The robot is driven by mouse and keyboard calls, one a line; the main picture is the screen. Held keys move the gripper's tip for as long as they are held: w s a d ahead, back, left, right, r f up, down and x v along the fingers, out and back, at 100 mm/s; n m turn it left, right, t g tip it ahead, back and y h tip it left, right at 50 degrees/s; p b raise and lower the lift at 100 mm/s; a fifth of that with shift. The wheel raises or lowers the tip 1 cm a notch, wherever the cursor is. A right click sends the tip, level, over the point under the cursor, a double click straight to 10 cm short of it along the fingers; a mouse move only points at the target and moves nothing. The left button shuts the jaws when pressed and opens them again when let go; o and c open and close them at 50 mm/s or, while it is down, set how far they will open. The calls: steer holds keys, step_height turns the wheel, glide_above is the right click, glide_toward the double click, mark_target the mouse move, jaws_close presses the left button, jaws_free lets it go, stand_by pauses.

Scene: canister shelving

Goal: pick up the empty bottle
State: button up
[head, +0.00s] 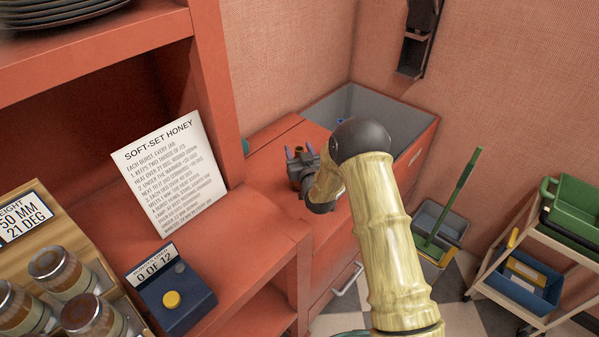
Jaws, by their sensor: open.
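A small blue thing (340,121) shows in the grey-lined bin (376,97) behind my arm, too small to identify. A teal edge (245,147) shows beside the shelf post. No bottle is clearly recognisable.
Brown-filled jars (62,272) stand on a wooden board at left. A navy box with a yellow button (172,299) and a honey instruction card (170,173) are on the red shelf.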

steer(key=shift+c, duration=0.3)
jaws_close()
steer(key=shift+r, duration=0.1)
step_height(320, 180, up, 9)
steer(key=shift+w+d+r+b, duration=0.1)
steer(key=shift+b, duration=0.6)
steer(key=shift+r, duration=0.4)
